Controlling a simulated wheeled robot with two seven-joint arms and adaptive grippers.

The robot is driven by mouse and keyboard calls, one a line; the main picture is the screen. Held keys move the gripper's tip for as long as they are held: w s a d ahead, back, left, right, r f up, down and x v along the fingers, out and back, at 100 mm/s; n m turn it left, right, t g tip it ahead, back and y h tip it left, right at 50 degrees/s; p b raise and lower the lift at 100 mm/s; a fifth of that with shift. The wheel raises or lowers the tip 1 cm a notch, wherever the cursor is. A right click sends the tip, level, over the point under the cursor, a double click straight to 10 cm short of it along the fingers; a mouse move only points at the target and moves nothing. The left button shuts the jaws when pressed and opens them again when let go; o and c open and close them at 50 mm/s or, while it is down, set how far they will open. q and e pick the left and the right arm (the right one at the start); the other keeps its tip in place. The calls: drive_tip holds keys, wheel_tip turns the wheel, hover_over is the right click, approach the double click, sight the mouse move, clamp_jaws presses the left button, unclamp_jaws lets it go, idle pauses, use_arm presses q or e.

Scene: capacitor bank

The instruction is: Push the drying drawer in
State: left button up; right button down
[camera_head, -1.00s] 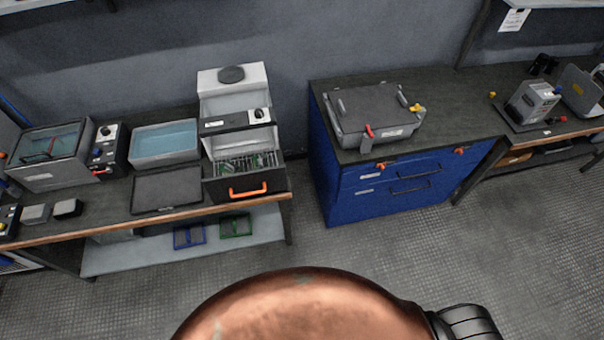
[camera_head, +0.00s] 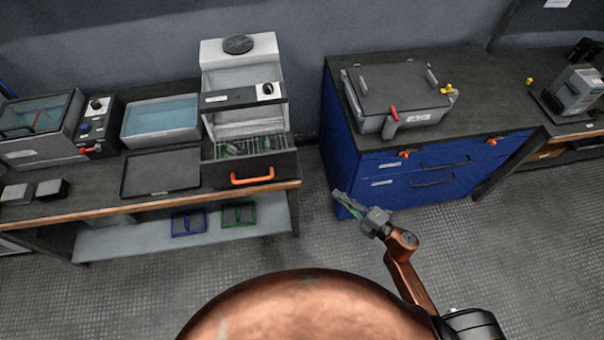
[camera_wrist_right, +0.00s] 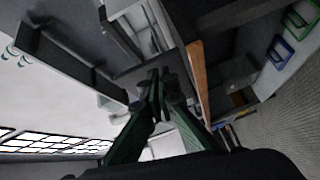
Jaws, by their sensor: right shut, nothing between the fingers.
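The drying drawer (camera_head: 255,167) sticks out of the front of a white and grey drying unit (camera_head: 240,85) on the left bench. It has a dark front, an orange handle (camera_head: 252,176) and a rack of green boards inside. My right gripper (camera_head: 338,196) is shut and empty, held over the floor in front of the blue cabinet, to the right of the drawer and apart from it. In the right wrist view its fingertips (camera_wrist_right: 155,75) meet, with the bench edge behind. My left gripper is not in view.
A blue cabinet (camera_head: 400,205) with a grey lidded box (camera_head: 400,92) stands right of the bench. A dark flat tray (camera_head: 160,173) and a water bath (camera_head: 160,120) lie left of the drying unit. Floor between bench and cabinet is free.

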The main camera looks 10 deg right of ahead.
drive_tip(key=s+a+r+n+g+y, duration=0.1)
drive_tip(key=a+r+n+y, duration=0.1)
drive_tip(key=a+r+n, duration=0.2)
drive_tip(key=b, duration=0.2)
approach(294, 165)
drive_tip(key=x, duration=0.5)
drive_tip(key=shift+a+f, duration=0.15)
drive_tip(key=shift+a, duration=0.25)
drive_tip(key=shift+w, duration=0.3)
drive_tip(key=shift+w, duration=0.1)
